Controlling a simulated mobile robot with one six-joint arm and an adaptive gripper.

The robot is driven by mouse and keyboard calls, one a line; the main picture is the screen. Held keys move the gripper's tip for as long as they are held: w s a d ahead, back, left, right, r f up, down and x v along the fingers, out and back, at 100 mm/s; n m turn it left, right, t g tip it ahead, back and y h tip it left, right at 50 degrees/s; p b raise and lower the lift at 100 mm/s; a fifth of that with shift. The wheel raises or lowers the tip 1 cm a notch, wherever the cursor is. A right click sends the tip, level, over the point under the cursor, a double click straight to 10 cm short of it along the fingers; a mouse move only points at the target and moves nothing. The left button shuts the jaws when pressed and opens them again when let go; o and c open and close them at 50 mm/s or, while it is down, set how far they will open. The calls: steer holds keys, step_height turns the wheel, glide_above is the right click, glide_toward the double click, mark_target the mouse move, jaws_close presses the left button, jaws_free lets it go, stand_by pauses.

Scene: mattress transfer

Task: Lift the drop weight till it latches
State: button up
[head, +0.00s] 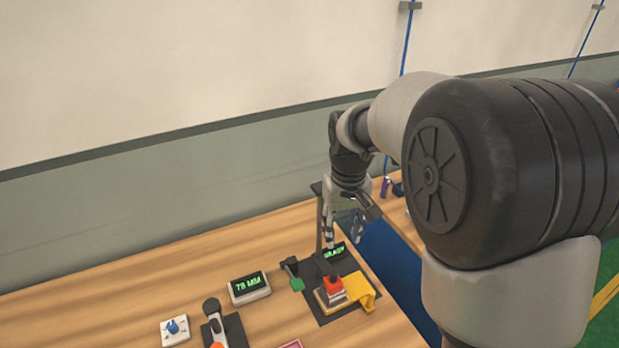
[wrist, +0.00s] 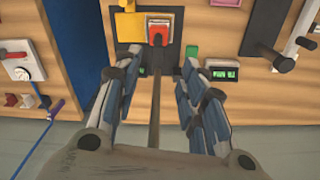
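The drop weight appears to be the red-topped block (head: 334,287) on a dark base plate (head: 322,312) at the table's right end. It also shows in the wrist view as a red piece on a pale block (wrist: 158,32). A slim upright post (head: 319,225) stands behind it and shows in the wrist view as a dark bar (wrist: 155,115) between my fingers. My gripper (head: 343,241) is open and empty, above and behind the block. Its fingers (wrist: 160,62) are spread and apart from the block. No latch can be made out.
A display reading 78 MM (head: 250,287), a blue knob (head: 173,327) and a dark lever device (head: 217,321) are farther left. Bare table (head: 120,285) lies at left.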

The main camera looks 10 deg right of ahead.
mark_target(334, 273)
steer(key=shift+g, duration=0.3)
steer(key=w+f+b, duration=0.1)
steer(key=f, duration=0.5)
steer(key=f+b, duration=0.1)
steer(key=f, duration=0.6)
steer(key=w+f+b, duration=0.1)
steer(key=f, duration=0.6)
steer(key=shift+w+f+b, duration=0.15)
steer(key=shift+w+b, duration=0.2)
steer(key=shift+c, duration=0.4)
jaws_close()
